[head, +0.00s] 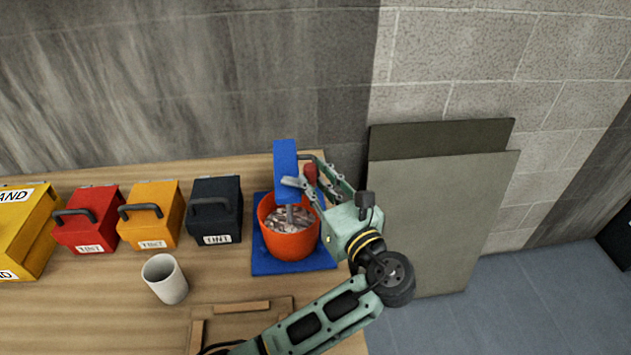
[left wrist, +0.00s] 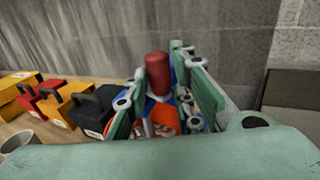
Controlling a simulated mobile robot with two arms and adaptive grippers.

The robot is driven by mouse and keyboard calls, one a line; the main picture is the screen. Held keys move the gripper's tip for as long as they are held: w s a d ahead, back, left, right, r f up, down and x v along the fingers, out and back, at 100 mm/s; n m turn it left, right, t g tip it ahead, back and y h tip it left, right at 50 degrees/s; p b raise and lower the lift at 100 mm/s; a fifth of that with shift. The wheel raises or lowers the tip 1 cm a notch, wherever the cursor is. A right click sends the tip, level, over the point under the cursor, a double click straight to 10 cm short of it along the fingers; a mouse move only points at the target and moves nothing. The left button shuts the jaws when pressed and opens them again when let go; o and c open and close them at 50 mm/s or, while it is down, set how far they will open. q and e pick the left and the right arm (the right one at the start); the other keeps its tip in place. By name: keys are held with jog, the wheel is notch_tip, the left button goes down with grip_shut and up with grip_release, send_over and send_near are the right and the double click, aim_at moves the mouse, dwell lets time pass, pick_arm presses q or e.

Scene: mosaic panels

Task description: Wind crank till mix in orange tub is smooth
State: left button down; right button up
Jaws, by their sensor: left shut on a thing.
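The orange tub (head: 287,249) stands on a blue base (head: 262,266) near the table's right end. The mix (head: 291,219) in it looks lumpy, grey and reddish. A blue mixer arm (head: 286,172) rises over the tub, with a grey shaft (head: 289,212) going down into the mix. The crank's red knob (head: 310,173) is at the right of the mixer arm; it also shows in the left wrist view (left wrist: 157,74). My left gripper (head: 308,178) is shut on the red knob, its fingers on either side. My right gripper is not in view.
Red (head: 88,219), orange (head: 152,215) and black (head: 216,210) handled boxes stand left of the tub, with a yellow box (head: 27,230) farther left. A white cup (head: 165,279) and a wooden frame (head: 243,308) are in front. Grey panels (head: 440,220) lean on the wall at right.

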pick_arm(q)
jog(key=shift+f, duration=0.1)
jog(key=c, duration=1.5)
grip_release()
jog(key=shift+w+a, duration=0.1)
jog(key=shift+c, duration=0.2)
